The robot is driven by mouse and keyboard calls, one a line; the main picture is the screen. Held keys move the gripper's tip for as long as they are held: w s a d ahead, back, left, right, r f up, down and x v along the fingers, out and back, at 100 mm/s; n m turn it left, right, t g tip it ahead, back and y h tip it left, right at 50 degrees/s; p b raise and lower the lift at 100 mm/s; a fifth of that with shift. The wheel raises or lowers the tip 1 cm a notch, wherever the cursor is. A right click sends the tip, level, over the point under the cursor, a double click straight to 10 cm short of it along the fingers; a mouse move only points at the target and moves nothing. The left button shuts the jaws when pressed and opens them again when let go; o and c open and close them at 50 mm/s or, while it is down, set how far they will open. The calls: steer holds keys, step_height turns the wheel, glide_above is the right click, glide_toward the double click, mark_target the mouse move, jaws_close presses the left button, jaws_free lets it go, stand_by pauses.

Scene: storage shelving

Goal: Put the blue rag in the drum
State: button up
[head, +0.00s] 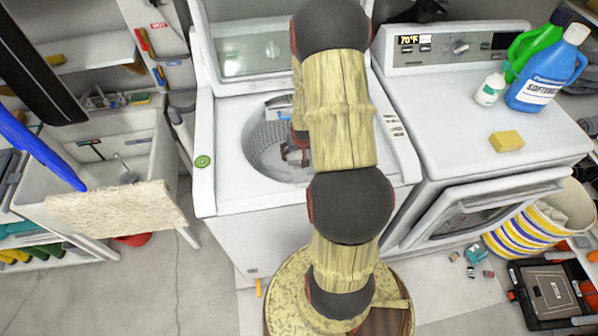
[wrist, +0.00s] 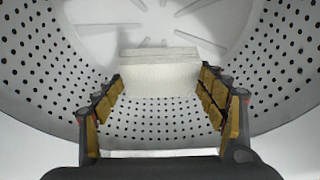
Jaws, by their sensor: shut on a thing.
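My gripper (wrist: 162,82) is inside the perforated drum (wrist: 45,65) of the open top-loading washer, pointing toward its bottom. Its fingers stand apart, with a pale, whitish block-like thing (wrist: 160,75) spanning the gap between the fingertips. That thing looks white, not blue, and I cannot tell whether it touches the drum. In the head view, my arm reaches down over the washer, and my gripper (head: 296,156) shows low in the drum opening (head: 262,150), partly hidden by the arm. I see no cloth that I can clearly name as a blue rag.
The washer's lid (head: 245,50) stands raised behind the opening. The dryer (head: 440,110) at right bears bottles and a yellow sponge (head: 506,141); its front door hangs open. A sink (head: 95,150) with a beige towel (head: 115,212) is at left.

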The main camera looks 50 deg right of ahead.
steer(key=shift+f+b, duration=1.9)
steer(key=shift+f, duration=1.9)
steer(key=shift+f+b, duration=0.3)
steer(key=shift+f, duration=0.1)
steer(key=shift+f, duration=0.25)
steer(key=o, duration=1.1)
